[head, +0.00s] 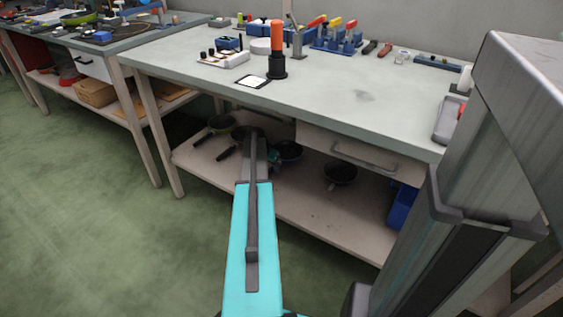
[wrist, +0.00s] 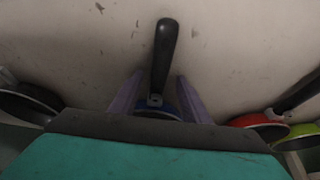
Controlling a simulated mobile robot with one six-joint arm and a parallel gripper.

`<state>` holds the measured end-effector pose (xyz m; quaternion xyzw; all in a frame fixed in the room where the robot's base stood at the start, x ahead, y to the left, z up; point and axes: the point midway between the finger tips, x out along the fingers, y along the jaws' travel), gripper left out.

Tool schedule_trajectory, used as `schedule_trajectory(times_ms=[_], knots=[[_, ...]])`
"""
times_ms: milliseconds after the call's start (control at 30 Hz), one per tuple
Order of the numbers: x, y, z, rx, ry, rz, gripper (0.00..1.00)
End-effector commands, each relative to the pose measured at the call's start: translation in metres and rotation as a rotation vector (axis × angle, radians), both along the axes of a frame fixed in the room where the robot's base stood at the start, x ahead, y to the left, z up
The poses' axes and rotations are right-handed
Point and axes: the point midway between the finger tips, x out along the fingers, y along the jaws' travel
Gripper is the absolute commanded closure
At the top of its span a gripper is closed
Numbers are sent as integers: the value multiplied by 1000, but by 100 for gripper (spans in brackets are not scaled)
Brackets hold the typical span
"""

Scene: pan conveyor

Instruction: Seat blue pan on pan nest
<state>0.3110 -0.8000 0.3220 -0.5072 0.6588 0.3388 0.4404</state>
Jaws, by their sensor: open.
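In the wrist view, the blue pan (wrist: 170,112) shows only as a small blue strip of rim, with its black handle pointing up the picture. My gripper (wrist: 157,86) is open, with one purple finger on each side of the handle's base. Whether the fingers touch the pan is unclear. The rest of the pan is hidden behind my gripper's body. In the head view, my arm reaches to the lower shelf among dark pans, and my fingertips are hard to make out. I cannot identify the pan nest in either view.
A red pan (wrist: 257,121) and a green pan (wrist: 297,136) lie at the right in the wrist view; a dark pan (wrist: 28,103) lies at the left. The workbench top (head: 350,95) and drawer (head: 355,152) overhang the shelf (head: 290,205). A blue bin (head: 402,207) stands right.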

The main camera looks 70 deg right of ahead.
Motion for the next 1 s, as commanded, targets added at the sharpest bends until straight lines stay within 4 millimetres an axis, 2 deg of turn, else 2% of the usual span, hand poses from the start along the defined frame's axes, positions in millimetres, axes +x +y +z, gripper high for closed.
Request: schedule_trajectory(times_ms=[367,467,633,1000], knots=[[0,0,0,0,0,0,57],[0,0,0,0,0,0,71],[0,0,0,0,0,1,99],[1,0,2,-2,0,1,100]])
